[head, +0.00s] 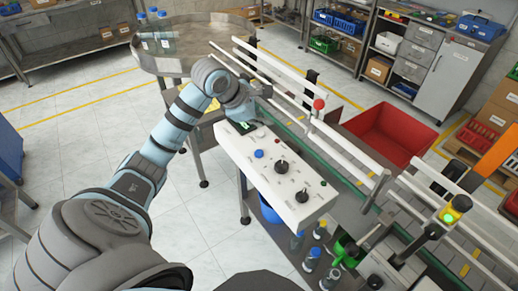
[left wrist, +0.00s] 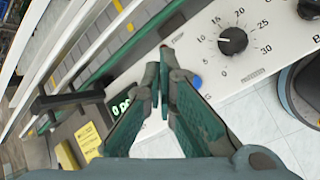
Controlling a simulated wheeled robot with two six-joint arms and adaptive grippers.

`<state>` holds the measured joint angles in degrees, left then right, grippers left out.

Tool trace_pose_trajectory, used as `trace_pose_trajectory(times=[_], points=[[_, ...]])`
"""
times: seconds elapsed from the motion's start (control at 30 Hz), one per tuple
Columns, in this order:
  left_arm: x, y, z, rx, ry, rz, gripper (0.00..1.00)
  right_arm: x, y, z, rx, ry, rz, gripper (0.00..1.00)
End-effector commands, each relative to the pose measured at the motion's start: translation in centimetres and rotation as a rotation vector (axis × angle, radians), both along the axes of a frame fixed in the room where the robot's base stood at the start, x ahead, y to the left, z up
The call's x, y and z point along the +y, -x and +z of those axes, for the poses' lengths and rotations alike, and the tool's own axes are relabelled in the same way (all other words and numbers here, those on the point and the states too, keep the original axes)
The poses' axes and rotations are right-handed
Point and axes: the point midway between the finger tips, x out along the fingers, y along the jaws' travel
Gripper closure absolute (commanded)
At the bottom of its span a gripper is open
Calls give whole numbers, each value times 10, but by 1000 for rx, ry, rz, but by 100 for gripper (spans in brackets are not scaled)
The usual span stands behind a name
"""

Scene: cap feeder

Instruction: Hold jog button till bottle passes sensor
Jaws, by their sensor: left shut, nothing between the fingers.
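My left gripper (head: 244,112) is over the far end of the white control panel (head: 240,150), by the conveyor. In the left wrist view its fingers (left wrist: 164,65) are shut and empty, pointing at the panel. A blue button (head: 258,154) sits on the panel; it also shows just right of the fingers in the left wrist view (left wrist: 197,82). I cannot tell whether the fingers touch the panel. A yellow device with a lit green lamp (head: 451,213), perhaps the sensor, stands along the conveyor at right. Clear blue-capped bottles (head: 164,43) stand on the round table. My right gripper is not in view.
Black knobs (head: 282,167) and a small red button are on the panel; the dial (left wrist: 232,40) has a numbered scale. White guide rails (head: 340,135) line the conveyor. A red bin (head: 385,135) sits behind. More bottles (head: 311,258) stand below the panel.

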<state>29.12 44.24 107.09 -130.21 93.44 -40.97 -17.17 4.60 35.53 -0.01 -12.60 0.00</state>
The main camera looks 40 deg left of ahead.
Motion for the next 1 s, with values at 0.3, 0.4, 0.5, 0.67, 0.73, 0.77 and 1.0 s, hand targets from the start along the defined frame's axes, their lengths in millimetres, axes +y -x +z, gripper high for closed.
trace_pose_trajectory(times=[0.3, 0.4, 0.5, 0.67, 0.73, 0.77, 1.0], points=[[-1, 0, -11, 0, 2, -2, 100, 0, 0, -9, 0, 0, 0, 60], [-1, 0, -23, 1, 3, -2, 100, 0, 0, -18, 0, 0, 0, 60], [-1, 0, -38, 1, 3, -2, 100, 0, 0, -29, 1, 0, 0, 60], [-1, 0, -62, 2, 2, -2, 100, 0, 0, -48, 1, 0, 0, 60], [-1, 0, -73, 2, 2, -2, 100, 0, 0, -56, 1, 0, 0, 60], [-1, 0, -77, 1, 2, -1, 100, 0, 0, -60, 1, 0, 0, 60], [-1, 0, -90, -1, 2, -2, 100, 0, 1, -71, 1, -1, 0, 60]])
